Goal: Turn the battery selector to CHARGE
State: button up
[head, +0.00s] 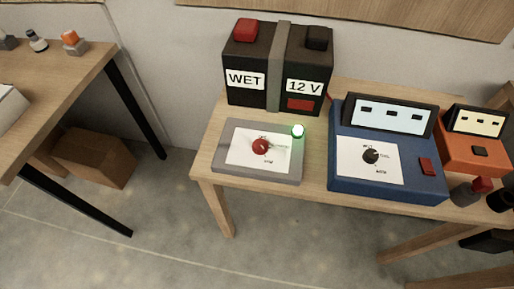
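A grey box with a white face plate (238,155) lies at the front left of the wooden bench. A red round knob (261,146) sits on its plate, with small printed labels around it that are too small to read surely. Its pointer direction is unclear. A green lamp (298,131) glows at the box's back right corner. A blue unit (412,184) to the right has a black knob (371,156) on a white plate with similar labels, one reading WET. I cannot tell which knob is the battery selector. My gripper is not in view.
A black battery (255,58) marked WET and 12 V stands behind the grey box. An orange unit (476,153) and small dark items (467,194) stand at the bench's right. A table (75,95) and cardboard box (98,157) are at left. Floor between (185,190) is clear.

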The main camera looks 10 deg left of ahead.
aim_at(259, 146)
jog(key=j+u, duration=0.25)
jog(key=j, duration=0.4)
jog(key=j+u, duration=0.25)
jog(key=j, duration=0.45)
